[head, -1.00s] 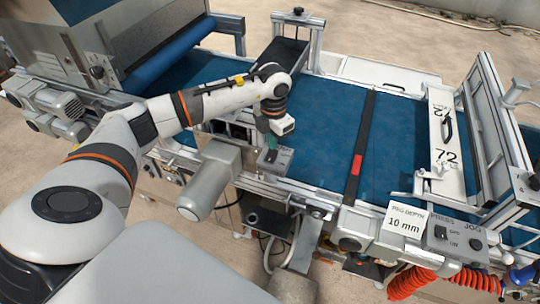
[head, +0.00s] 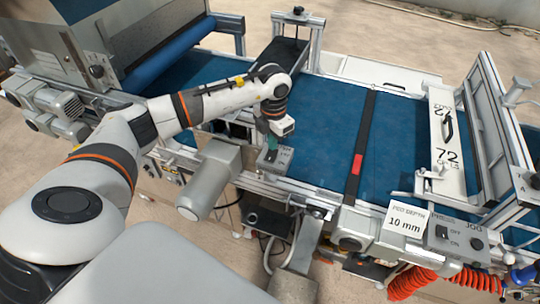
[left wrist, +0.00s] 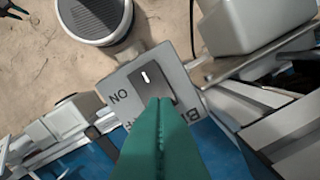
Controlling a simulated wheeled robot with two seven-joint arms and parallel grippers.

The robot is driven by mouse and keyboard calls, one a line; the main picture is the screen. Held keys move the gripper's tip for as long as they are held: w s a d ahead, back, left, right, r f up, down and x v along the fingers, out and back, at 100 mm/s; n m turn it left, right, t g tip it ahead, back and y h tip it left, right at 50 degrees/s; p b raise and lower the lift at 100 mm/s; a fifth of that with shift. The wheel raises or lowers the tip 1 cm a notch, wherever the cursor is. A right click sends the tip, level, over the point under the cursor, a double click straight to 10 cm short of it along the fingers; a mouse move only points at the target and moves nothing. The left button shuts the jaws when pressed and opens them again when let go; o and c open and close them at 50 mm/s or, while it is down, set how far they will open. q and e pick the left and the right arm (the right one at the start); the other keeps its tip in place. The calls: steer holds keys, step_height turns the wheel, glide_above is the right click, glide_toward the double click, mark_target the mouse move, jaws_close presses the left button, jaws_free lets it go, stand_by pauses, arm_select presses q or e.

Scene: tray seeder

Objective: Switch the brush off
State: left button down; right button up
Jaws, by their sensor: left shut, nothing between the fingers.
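The brush switch box (head: 277,160) is a small grey box at the near edge of the blue belt, mostly below my gripper in the head view. In the left wrist view its face (left wrist: 180,72) shows the letters ON and part of a label starting BR. A dark grey rocker switch (left wrist: 150,84) with a white mark sits in that face. My left gripper (head: 270,145) is shut and empty. Its green fingertips (left wrist: 162,104) overlap the lower part of the rocker in the left wrist view. I cannot tell whether they touch it. My right gripper is out of view.
A grey motor cylinder (head: 211,180) stands left of the switch box. A black brush unit (head: 282,55) with a metal frame is behind it. A press switch box (head: 455,236) and a peg depth sign (head: 405,223) are at the right.

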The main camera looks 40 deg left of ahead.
arm_select(q)
steer(key=shift+f+b, duration=0.6)
steer(key=shift+f, duration=0.25)
steer(key=shift+s, duration=0.1)
steer(key=shift+r+p, duration=0.6)
steer(key=shift+r, duration=0.3)
steer(key=shift+r+p, duration=1.5)
steer(key=shift+r, duration=1.2)
